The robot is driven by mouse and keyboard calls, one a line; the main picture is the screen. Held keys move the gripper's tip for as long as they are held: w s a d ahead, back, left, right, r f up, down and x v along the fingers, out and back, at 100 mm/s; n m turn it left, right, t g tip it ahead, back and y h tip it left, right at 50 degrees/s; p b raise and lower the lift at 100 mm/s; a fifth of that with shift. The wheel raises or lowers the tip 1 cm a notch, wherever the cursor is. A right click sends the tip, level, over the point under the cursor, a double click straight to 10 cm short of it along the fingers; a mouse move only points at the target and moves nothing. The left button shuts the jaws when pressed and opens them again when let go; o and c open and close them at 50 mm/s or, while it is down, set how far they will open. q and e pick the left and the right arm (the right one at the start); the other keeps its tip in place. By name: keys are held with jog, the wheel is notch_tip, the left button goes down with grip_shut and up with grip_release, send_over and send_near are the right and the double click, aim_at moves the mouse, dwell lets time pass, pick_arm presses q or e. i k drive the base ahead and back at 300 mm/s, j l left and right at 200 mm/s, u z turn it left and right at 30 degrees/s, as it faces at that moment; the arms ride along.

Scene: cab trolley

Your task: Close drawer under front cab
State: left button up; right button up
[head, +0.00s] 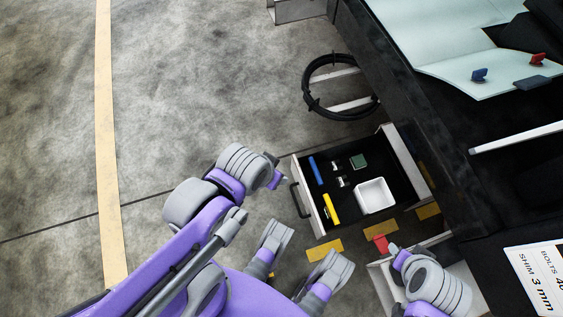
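The open drawer (318,222) sticks out to the left from the dark cab unit, with a white front panel and a black handle (298,199). Inside lie a blue stick-like item (316,171), a yellow item (331,208), a white square bowl (374,196), a green block (358,161) and small metal pieces (341,181). My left gripper (275,176) is left of the drawer's front, a little apart from the handle; its finger opening is unclear. My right gripper (394,250) is below the drawer in the picture, beside a red item (381,243); its fingers are mostly hidden.
A black coiled cable (312,88) hangs on brackets beyond the drawer. Another light box-like part (377,275) stands by my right arm. Yellow floor marks (324,251) lie near the drawer. A worktop (430,55) holds small blue and red items. The floor at left is clear.

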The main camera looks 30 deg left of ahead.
aim_at(381, 160)
jog(key=k+j+u, duration=0.1)
jog(key=k, duration=0.35)
jog(key=k+j+u, duration=0.15)
jog(key=k, duration=0.25)
jog(key=k+j+u, duration=0.2)
jog(key=j, duration=0.45)
jog(key=i+l, duration=0.05)
jog(key=i, duration=0.05)
